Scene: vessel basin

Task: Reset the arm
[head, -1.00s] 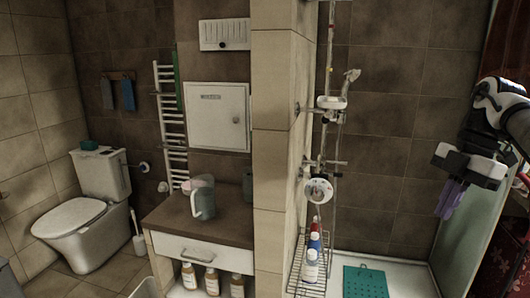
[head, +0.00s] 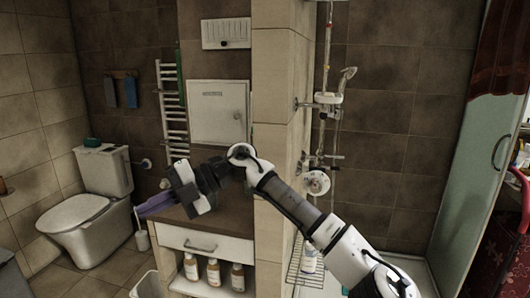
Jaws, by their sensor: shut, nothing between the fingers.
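My gripper (head: 148,208) is at the left end of my arm, which reaches from the lower right across the tiled partition. Its purple fingers point left and are shut with nothing between them. The gripper is in front of the counter (head: 236,222), near its left edge in the picture. I cannot tell whether it touches the counter.
Several bottles (head: 214,276) stand on the shelf under the white drawer (head: 205,245). A toilet (head: 85,220) is at the left. The tiled partition (head: 282,110) stands beside my arm. The shower mixer (head: 316,182) and wire rack (head: 305,262) are close behind my arm.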

